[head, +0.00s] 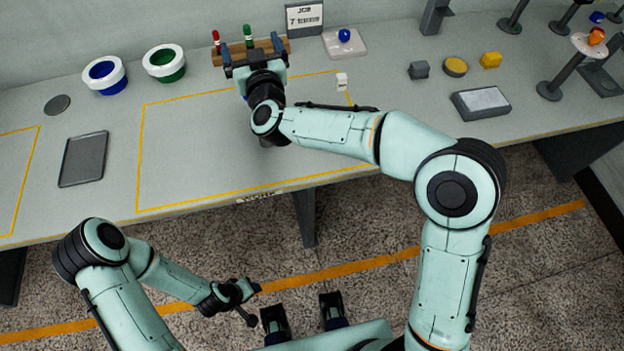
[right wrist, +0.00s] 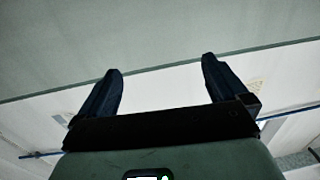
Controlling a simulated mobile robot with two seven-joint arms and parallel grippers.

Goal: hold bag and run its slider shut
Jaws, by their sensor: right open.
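I make out no bag and no slider in either view. My right gripper (head: 252,56) is over the back of the table, in front of a wooden rack. Its two dark fingers are spread apart. The right wrist view shows the same open fingers (right wrist: 160,80) with nothing between them and pale flat surfaces beyond. My left gripper (head: 248,302) is low in front of the table, above the floor and away from the tabletop. It is small and dark, and its finger opening is unclear.
The wooden rack (head: 281,45) holds a red marker (head: 216,40) and a green marker (head: 248,34). Blue (head: 104,76) and green (head: 164,63) bowls, a grey tray (head: 83,159) and a small white block (head: 342,80) are on the table. The yellow-outlined area (head: 190,150) has free room.

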